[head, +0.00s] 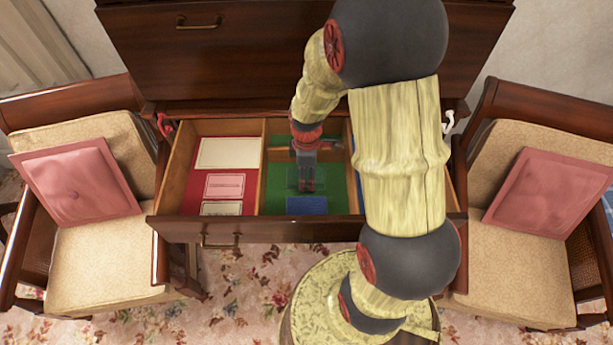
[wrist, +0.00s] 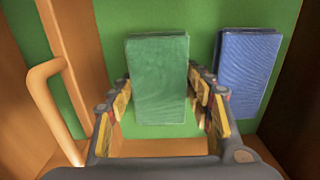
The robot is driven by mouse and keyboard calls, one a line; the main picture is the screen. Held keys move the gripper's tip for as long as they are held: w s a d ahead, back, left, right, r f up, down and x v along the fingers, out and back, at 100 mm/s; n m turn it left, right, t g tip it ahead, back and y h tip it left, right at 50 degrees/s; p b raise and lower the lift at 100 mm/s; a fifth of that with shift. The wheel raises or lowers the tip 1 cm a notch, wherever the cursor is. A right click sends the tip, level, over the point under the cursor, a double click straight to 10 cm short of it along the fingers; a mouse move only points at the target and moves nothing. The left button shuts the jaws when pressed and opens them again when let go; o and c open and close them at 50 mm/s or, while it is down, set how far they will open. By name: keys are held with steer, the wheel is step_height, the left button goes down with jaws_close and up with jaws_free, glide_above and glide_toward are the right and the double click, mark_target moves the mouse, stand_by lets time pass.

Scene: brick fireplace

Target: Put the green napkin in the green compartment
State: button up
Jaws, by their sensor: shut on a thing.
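The green napkin (wrist: 158,78), a folded rectangular block, is between the two fingers of my gripper (wrist: 160,88) in the wrist view. My gripper is shut on it. In the head view my gripper (head: 306,178) points down into the green compartment (head: 279,170), the middle section of the open drawer with a green floor. The napkin is over this green floor; I cannot tell whether it touches it. In the head view my gripper largely hides it.
A folded blue napkin (head: 306,205) lies in the green compartment and also shows right of the green one in the wrist view (wrist: 246,68). The red compartment (head: 194,178) at left holds several pale cards. A wooden divider (head: 263,165) separates them. Cushioned chairs flank the drawer.

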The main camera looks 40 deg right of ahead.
steer(key=o, duration=1.1)
steer(key=shift+o, duration=0.2)
step_height(320, 180, up, 12)
steer(key=r+p, duration=0.1)
steer(key=p, duration=0.3)
steer(key=s+a+r+m+t, duration=0.2)
steer(key=s+a+r+m, duration=0.3)
steer(key=r, duration=0.5)
steer(key=s+a+r+m+t, duration=0.3)
steer(key=s+a+r+m, duration=0.3)
steer(key=r, duration=0.4)
steer(key=shift+s+a+r+t, duration=0.3)
steer(key=shift+s+a, duration=0.2)
steer(key=shift+s, duration=0.15)
